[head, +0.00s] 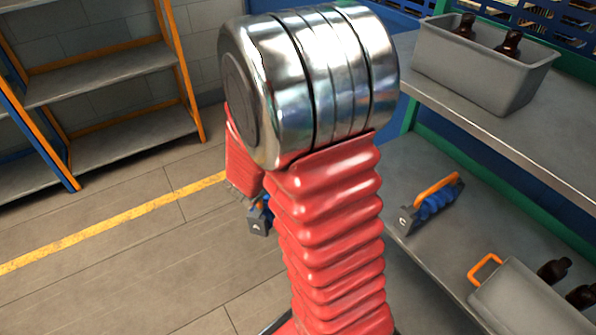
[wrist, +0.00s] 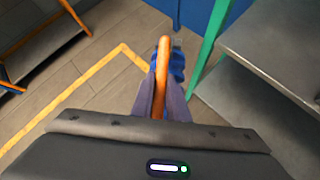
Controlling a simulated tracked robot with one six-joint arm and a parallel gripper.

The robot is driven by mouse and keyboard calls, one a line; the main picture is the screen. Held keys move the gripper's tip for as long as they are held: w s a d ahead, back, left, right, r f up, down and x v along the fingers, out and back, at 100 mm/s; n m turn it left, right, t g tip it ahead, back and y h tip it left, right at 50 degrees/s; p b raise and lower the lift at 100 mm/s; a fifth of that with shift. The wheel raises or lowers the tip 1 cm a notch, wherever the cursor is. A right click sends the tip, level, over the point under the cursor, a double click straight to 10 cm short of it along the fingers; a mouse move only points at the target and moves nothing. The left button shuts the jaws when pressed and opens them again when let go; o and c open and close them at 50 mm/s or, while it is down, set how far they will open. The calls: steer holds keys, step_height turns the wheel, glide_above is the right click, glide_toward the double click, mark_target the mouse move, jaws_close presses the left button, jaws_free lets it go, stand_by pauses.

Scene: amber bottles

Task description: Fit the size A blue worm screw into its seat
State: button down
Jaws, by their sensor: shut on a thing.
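A blue worm screw (wrist: 177,65) with an orange handle (wrist: 163,62) is held by my gripper (wrist: 162,88), which is shut on the handle in the wrist view. In the head view its grey end block (head: 258,223) shows left of my red arm, with a small pale mark that I cannot read surely. My arm hides most of the gripper and screw there. Another blue worm screw (head: 437,206) with an orange handle lies on the lower right shelf; its grey end seems marked C. I cannot make out an empty seat in either view.
A grey bin (head: 480,68) with brown bottles stands on the upper right shelf (head: 540,130). A grey bin with an orange handle (head: 520,300) and dark bottles is on the lower shelf (head: 420,260). An orange-edged rack (head: 110,75) stands left. The floor between is clear.

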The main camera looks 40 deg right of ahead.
steer(key=w+a+f+n+t+y, duration=0.1)
steer(key=w+a+n+y, duration=0.1)
steer(key=a, duration=0.9)
steer(key=w+a+f+n+t+y, duration=0.1)
steer(key=w+a+n+y, duration=0.1)
steer(key=a, duration=0.9)
steer(key=shift+w+f+n+t+y, duration=0.3)
steer(key=shift+w+n, duration=0.5)
steer(key=shift+n, duration=0.3)
steer(key=shift+w+a, duration=0.1)
steer(key=shift+w, duration=0.05)
